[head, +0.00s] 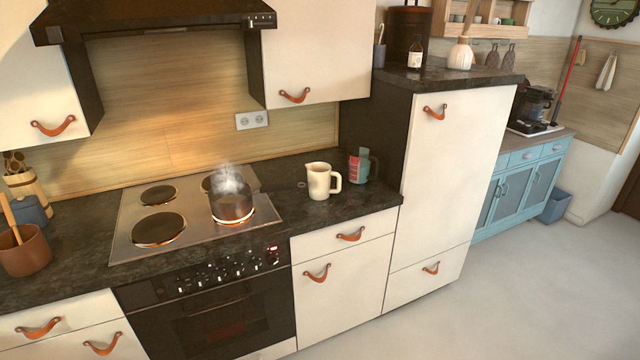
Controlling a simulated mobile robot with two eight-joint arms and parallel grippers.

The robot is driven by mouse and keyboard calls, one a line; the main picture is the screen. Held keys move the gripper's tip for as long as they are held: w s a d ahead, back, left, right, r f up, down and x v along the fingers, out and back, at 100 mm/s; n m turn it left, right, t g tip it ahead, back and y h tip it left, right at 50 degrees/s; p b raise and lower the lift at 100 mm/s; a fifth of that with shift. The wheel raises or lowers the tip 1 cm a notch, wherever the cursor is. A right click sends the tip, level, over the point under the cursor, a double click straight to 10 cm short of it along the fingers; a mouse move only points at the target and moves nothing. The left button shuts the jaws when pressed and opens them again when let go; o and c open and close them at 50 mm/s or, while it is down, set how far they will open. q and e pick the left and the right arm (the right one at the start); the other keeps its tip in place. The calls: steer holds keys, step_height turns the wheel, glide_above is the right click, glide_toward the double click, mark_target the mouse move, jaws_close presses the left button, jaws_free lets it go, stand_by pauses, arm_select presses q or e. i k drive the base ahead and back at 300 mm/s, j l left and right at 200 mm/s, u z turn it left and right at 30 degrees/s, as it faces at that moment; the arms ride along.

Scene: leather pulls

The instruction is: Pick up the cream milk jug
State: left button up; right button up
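The cream milk jug (319,181) stands upright on the dark countertop (285,208), to the right of the stove. Its handle points right and its spout is at the upper left. Nothing touches it from the front. Neither of my grippers shows in the head view.
A steaming pot (231,203) sits on a glowing burner of the hob (133,243), left of the jug. A tall cabinet (447,180) closes off the counter's right end. The floor (510,300) at right is clear.

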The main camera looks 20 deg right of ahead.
mark_target(319, 174)
steer(key=i+l, duration=0.15)
steer(key=l, duration=0.25)
steer(key=i+l+u, duration=0.15)
steer(key=l, duration=0.2)
steer(key=i+l, duration=0.2)
steer(key=l, duration=0.2)
steer(key=i+l+u, duration=0.15)
steer(key=l, duration=0.25)
steer(key=i+l, duration=0.15)
steer(key=l, duration=0.25)
steer(key=i+l+u, duration=0.1)
steer(key=l, duration=0.3)
